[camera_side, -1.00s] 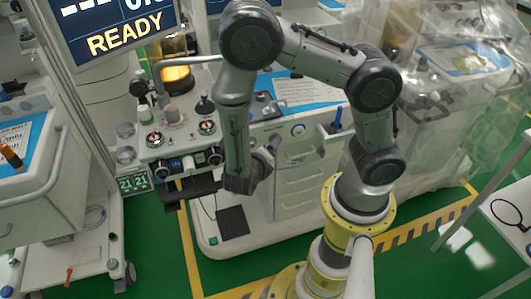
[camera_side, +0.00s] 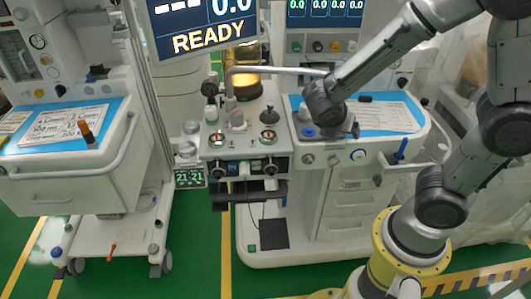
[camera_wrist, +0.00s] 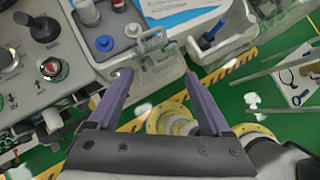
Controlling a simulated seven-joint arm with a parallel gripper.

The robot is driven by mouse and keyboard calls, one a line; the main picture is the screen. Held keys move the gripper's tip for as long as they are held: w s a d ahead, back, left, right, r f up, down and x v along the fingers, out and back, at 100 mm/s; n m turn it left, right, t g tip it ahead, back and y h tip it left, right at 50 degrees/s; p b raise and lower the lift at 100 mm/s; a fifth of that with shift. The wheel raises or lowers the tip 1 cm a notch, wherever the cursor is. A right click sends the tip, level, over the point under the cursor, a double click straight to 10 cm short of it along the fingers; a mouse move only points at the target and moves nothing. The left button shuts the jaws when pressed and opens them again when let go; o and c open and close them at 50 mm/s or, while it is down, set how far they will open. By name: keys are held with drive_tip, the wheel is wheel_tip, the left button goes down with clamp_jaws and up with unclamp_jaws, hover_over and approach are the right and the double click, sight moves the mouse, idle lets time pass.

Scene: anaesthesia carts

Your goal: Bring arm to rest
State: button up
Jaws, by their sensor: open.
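My gripper (camera_wrist: 158,76) shows in the wrist view with two purple-grey fingers spread apart and nothing between them. In the side view my gripper (camera_side: 345,130) is small, dark and partly hidden by my wrist. It appears over the front part of the middle cart's worktop (camera_side: 398,136), near a blue-capped item (camera_side: 308,132). I cannot tell its exact height above the top. In the wrist view the tips lie across the view of the worktop's front edge.
The middle cart has a control panel with knobs (camera_side: 238,150) and a curved grey rail (camera_side: 275,71). A tall screen reading READY (camera_side: 208,42) stands behind. A second cart (camera_side: 75,190) is at left. Green floor with a yellow line (camera_side: 224,240) lies between them.

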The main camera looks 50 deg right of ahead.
drive_tip(key=s+a+r+m+t+y, duration=0.4)
drive_tip(key=s+a+r+m+y, duration=0.4)
drive_tip(key=m, duration=1.2)
drive_tip(key=shift+s+a+r+t+y, duration=0.3)
drive_tip(key=shift+s+r+t, duration=0.15)
drive_tip(key=shift+r, duration=0.45)
